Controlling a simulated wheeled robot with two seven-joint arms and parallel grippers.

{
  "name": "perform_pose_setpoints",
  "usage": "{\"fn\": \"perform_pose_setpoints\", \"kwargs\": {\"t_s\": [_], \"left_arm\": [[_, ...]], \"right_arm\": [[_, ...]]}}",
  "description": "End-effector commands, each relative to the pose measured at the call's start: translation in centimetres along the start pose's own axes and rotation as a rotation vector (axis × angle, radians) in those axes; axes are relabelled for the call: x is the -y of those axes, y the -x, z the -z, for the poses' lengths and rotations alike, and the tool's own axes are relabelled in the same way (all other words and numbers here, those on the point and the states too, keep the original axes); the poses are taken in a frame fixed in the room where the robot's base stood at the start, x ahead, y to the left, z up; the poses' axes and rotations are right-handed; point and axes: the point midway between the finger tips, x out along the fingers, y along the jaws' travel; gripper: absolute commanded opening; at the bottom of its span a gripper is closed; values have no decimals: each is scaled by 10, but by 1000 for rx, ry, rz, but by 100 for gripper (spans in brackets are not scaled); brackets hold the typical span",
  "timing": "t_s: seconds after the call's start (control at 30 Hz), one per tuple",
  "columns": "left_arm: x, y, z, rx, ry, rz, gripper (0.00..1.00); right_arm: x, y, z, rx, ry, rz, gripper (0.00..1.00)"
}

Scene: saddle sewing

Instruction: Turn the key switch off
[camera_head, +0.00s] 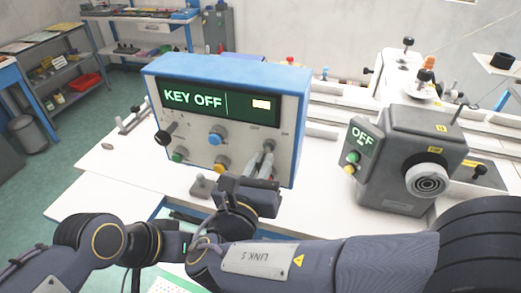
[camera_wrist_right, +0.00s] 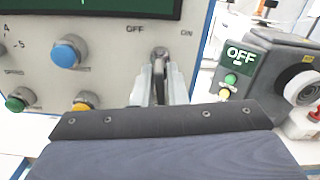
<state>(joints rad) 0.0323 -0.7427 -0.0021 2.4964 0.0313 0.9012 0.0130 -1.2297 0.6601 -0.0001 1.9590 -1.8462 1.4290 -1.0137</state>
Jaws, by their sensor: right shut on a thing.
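The control box (camera_head: 290,110) is blue and light grey and stands on the white table. Its green display (camera_head: 195,97) reads KEY OFF, with a small pale block lit at its right end. The key switch (camera_wrist_right: 159,55) sits at the lower right of the panel, with OFF and ON labels above it. My right gripper (camera_head: 266,165) is shut on the key switch, its two pale fingers either side of it; the fingers partly hide the key in both views. In the right wrist view the fingers (camera_wrist_right: 160,80) point up at the panel.
Blue (camera_head: 216,135), green (camera_head: 180,154) and yellow (camera_head: 222,165) knobs and a dark lever (camera_head: 166,133) sit left of the key. A grey machine unit (camera_head: 405,150) with an OFF display stands to the right.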

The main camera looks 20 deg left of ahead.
Motion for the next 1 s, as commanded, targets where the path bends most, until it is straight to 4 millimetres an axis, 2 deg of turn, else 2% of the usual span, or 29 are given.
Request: {"fn": "perform_pose_setpoints", "kwargs": {"t_s": [0.03,0.1,0.5,1.0], "left_arm": [[-5,11,6,0,0,0,36],[-8,18,9,0,0,0,36],[-24,53,27,0,0,0,36],[-32,70,35,0,0,0,36]], "right_arm": [[0,1,-5,-1,51,-2,0],[0,1,-5,-1,118,-2,0],[0,1,-4,-1,451,-2,0],[0,0,0,0,632,-1,0]]}}
